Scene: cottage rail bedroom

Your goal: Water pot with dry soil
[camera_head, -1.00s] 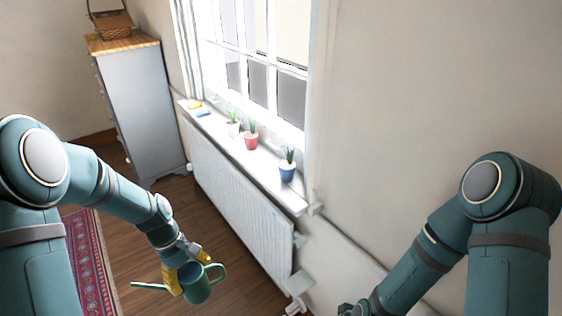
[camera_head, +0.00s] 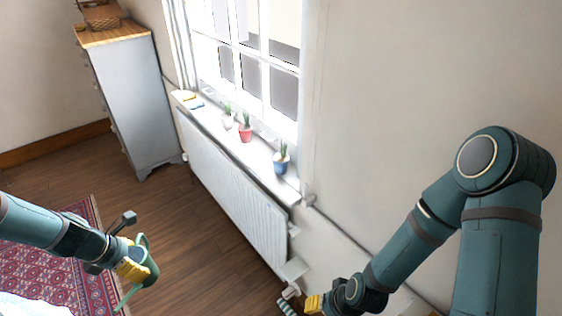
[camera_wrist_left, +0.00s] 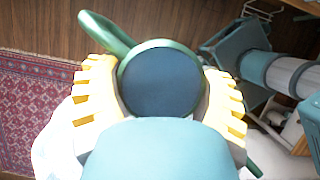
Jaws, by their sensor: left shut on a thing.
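My left gripper (camera_head: 133,269) is shut on the green watering can (camera_head: 150,269), held out over the floor at the lower left. In the left wrist view the can's dark round top (camera_wrist_left: 160,82) lies between the yellow fingers, with the handle at upper left. In the head view its thin spout points down toward the bottom edge. Three potted plants stand on the windowsill: a white pot (camera_head: 227,122), a red pot (camera_head: 245,133) and a blue pot (camera_head: 281,164). Their soil is too small to judge. My right gripper (camera_head: 314,304) is partly visible at the bottom edge; its opening is unclear.
The windowsill (camera_head: 262,150) runs above a white radiator (camera_head: 232,190). Yellow and blue items (camera_head: 190,100) lie at its far end. A grey dresser (camera_head: 130,95) with a basket stands at the back left. A red patterned rug (camera_head: 60,268) lies on the wooden floor.

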